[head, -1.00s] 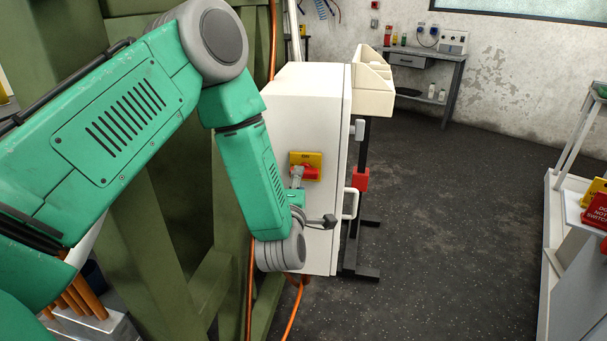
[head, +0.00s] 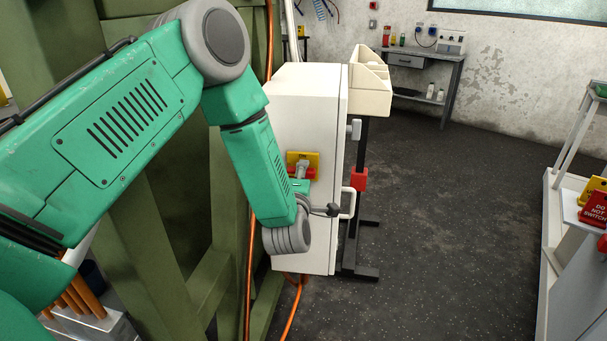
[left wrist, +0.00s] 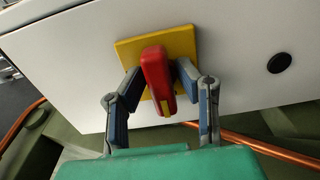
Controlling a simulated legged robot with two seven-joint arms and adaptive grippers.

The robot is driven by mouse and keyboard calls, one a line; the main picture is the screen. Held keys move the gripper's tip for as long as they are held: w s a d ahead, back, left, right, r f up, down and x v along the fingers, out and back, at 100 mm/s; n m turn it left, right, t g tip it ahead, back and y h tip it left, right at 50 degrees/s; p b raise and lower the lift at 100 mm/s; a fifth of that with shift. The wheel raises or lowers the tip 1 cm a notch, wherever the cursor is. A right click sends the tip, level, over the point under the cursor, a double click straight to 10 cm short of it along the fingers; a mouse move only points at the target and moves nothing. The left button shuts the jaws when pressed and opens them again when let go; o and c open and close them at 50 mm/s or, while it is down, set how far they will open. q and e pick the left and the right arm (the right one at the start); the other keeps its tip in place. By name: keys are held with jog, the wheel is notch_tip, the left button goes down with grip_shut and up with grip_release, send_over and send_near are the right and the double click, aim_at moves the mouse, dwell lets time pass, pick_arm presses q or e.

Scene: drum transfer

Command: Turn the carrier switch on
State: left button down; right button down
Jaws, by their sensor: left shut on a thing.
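The carrier switch is a red rotary handle (head: 312,174) on a yellow plate (head: 294,156), on the front of a white cabinet (head: 310,105). In the left wrist view the handle (left wrist: 157,72) stands out from the yellow plate (left wrist: 182,44), its long side running roughly up and down the picture. My left gripper (head: 302,170) is at the switch and partly hides it in the head view. In the left wrist view its two fingers (left wrist: 160,82) are on either side of the handle, shut on it. My right gripper is not in view.
A green steel frame (head: 165,225) and an orange cable (head: 293,318) are beside the cabinet. A cream bin (head: 370,95) on a black stand is behind it. A red "do not switch" tag (head: 596,206) is at the right. The floor between is clear.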

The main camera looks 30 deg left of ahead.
pick_arm(q)
jog(key=shift+a, duration=0.25)
jog(key=m+p, duration=0.1)
jog(key=m, duration=0.3)
jog(key=shift+a+r+m, duration=0.1)
jog(key=shift+a+m, duration=0.05)
jog(key=shift+m, duration=0.25)
jog(key=m+p, duration=0.1)
jog(key=m, duration=0.3)
jog(key=shift+w+r+m, duration=0.1)
jog(key=shift+r+m, duration=0.05)
jog(key=shift+m, duration=0.15)
jog(key=m+p, duration=0.1)
jog(key=m, duration=0.3)
jog(key=shift+r+m, duration=0.1)
jog(key=shift+m, duration=2)
jog(key=c, duration=1.4)
grip_release()
jog(key=shift+f, duration=0.3)
